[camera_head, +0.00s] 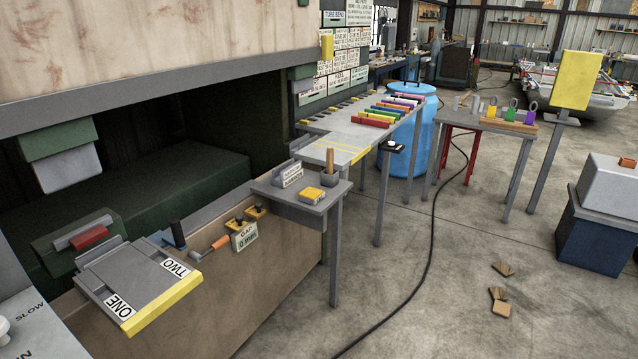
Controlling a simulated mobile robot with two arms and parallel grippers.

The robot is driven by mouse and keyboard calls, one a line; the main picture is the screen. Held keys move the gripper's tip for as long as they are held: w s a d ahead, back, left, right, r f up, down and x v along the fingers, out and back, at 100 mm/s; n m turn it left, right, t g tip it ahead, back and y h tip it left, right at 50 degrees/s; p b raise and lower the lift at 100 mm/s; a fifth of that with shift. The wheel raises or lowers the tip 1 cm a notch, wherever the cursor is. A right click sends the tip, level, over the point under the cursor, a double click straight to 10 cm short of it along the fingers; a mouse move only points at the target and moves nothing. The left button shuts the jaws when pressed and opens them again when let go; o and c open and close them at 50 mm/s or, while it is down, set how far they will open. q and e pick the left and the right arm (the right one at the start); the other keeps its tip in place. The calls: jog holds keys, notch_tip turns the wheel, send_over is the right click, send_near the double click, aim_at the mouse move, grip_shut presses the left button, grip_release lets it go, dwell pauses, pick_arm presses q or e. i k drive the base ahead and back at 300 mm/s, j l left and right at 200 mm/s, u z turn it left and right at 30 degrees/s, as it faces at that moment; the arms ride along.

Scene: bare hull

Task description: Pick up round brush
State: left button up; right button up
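An upright tan wooden handle (330,162) stands in a dark block or cup on a small grey side shelf (290,200) near the middle of the view. It may be the round brush; its lower end is hidden, so I cannot tell the bristle shape. On the same shelf lie a yellow-topped block (312,195) to its front left and a grey labelled block (288,174) behind left. Neither of my grippers is in view.
A large machine with a dark opening (140,160) fills the left. A plate marked ONE and TWO (137,280) juts out in front. A long table with coloured bars (380,118) and a blue barrel (408,130) stand behind. A cable (428,250) and wood scraps (500,302) lie on the open floor.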

aim_at(330, 150)
jog(key=i+l+z, duration=0.2)
jog(key=i, duration=1.35)
